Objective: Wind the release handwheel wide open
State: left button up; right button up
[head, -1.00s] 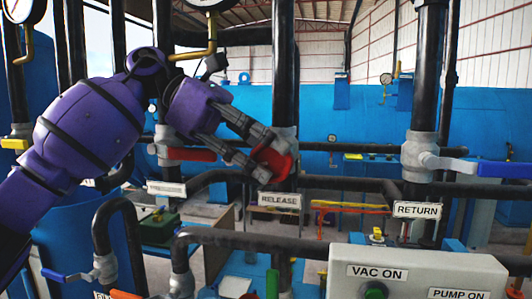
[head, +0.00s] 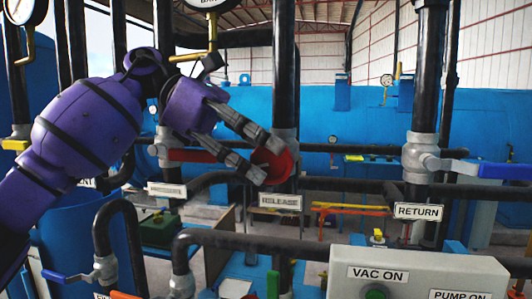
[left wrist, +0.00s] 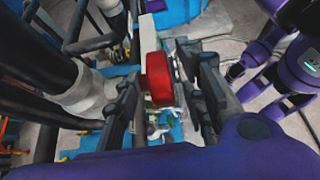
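The red release handwheel (head: 272,165) sits on the grey valve of a dark upright pipe, above the RELEASE label (head: 280,201). In the left wrist view the red wheel (left wrist: 158,76) shows edge-on between the fingers. My left gripper (head: 264,160) reaches in from the left, with its fingertips at the left side of the wheel. Its two fingers stand apart around the wheel's near part, and a gap shows beside the right finger in the wrist view. I cannot see firm contact.
A red lever handle (head: 196,155) lies just under my left gripper. A blue lever (head: 490,169) is at the RETURN pipe on the right. A grey control box (head: 410,272) stands low at the right. Dark pipes run close around the wheel.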

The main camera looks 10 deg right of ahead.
pick_arm(q)
jog(key=v, duration=1.1)
jog(key=shift+a, duration=0.2)
jog(key=shift+r, duration=0.1)
